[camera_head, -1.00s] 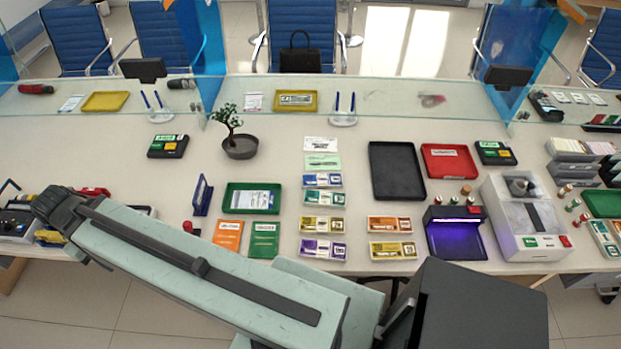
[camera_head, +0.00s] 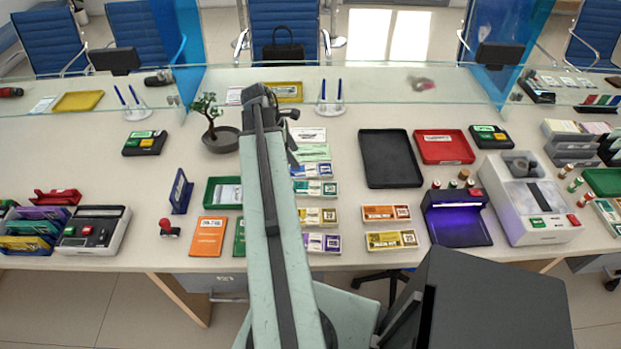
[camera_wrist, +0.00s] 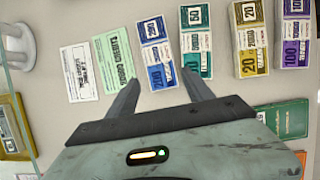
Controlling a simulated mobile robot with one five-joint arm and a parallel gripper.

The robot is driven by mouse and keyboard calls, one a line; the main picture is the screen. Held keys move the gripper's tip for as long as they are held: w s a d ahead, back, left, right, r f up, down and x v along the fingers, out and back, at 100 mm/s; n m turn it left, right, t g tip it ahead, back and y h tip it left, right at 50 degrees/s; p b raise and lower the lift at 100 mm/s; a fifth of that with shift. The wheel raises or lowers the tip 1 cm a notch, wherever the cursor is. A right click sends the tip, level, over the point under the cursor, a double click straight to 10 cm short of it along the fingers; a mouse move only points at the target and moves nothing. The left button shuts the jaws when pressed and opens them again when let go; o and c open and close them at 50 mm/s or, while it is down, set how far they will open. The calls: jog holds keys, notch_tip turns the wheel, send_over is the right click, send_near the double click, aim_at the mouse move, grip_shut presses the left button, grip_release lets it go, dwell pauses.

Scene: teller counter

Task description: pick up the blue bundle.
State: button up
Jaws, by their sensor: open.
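The blue bundle (camera_wrist: 157,55) lies flat on the counter in the wrist view, in a row between a pale green slip (camera_wrist: 113,64) and a teal bundle (camera_wrist: 196,41). In the head view the blue bundle (camera_head: 313,171) lies just right of my arm, its left end partly covered. My gripper (camera_wrist: 161,76) is open and empty. In the wrist view its fingers point toward the blue bundle, the left fingertip near the green slip and the right one near the teal bundle. I cannot tell the fingers' height over the counter.
A yellow-olive bundle (camera_wrist: 250,38) and a purple bundle (camera_wrist: 295,33) continue the row. A potted bonsai (camera_head: 222,139) stands left of my arm. A black tray (camera_head: 389,160) lies to the right, and the glass screen (camera_head: 380,95) runs behind.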

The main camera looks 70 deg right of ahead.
aim_at(310, 170)
jog(key=shift+s+d+f, duration=0.1)
jog(key=shift+s+d, duration=0.15)
jog(key=shift+s, duration=0.3)
jog(key=shift+s+d, duration=0.25)
jog(key=shift+s, duration=0.25)
jog(key=b+x, duration=0.2)
jog(key=shift+f+b, duration=0.3)
jog(key=shift+f, duration=0.1)
jog(key=b+x, duration=0.5)
jog(key=shift+f, duration=0.15)
jog(key=c, duration=1.1)
jog(key=shift+r, duration=0.25)
notch_tip(310, 170, up, 10)
jog(key=p, duration=1)
jog(key=shift+r+p, duration=0.15)
jog(key=shift+p, duration=0.25)
